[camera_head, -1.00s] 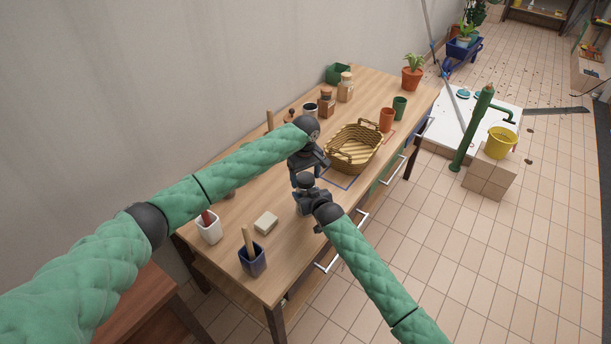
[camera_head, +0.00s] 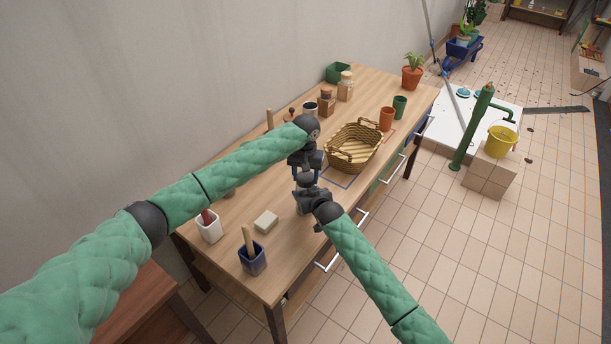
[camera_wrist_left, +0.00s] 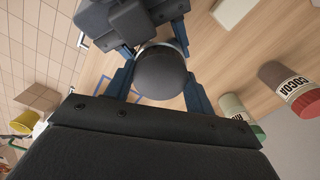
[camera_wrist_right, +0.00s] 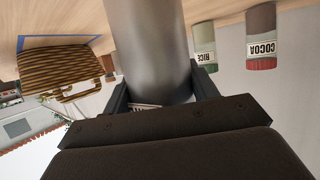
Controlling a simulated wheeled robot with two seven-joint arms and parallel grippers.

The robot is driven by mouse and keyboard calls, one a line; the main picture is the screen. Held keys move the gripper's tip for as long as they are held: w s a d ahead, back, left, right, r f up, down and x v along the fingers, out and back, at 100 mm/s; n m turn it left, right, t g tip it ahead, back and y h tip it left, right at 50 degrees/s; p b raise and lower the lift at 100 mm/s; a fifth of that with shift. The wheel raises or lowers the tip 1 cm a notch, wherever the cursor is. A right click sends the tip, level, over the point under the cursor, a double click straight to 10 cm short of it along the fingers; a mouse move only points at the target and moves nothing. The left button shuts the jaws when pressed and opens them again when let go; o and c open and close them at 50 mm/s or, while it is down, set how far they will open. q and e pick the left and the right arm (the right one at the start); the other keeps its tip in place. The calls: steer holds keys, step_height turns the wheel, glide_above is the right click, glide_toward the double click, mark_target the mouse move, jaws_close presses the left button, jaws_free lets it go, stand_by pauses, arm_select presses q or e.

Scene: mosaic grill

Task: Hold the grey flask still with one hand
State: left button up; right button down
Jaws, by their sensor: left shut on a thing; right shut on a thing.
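The grey flask (camera_wrist_right: 150,45) is a smooth metal cylinder, large in the right wrist view. My right gripper (camera_wrist_right: 160,95) is shut around its body, one finger on each side. In the left wrist view a dark rounded cap (camera_wrist_left: 160,72) tops the flask, and my left gripper (camera_wrist_left: 158,92) is shut on it, its blue-grey fingers on either side. In the head view my left gripper (camera_head: 306,170) is above my right gripper (camera_head: 308,192), close together over the table. The two grippers hide most of the flask there, so its base cannot be seen.
A wicker basket (camera_head: 353,148) stands just right of the grippers on the wooden table (camera_head: 215,260). Jars (camera_head: 345,88) and cups (camera_head: 387,119) stand farther back. A soap-like block (camera_head: 266,222), a white holder (camera_head: 208,228) and a blue holder (camera_head: 252,258) stand nearer.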

arm_select(q)
steer(key=m, duration=0.4)
steer(key=shift+m, duration=0.4)
steer(key=o, duration=1.1)
steer(key=shift+d, duration=0.1)
steer(key=shift+s+d, duration=0.1)
steer(key=shift+r, duration=2.3)
steer(key=shift+c, duration=0.5)
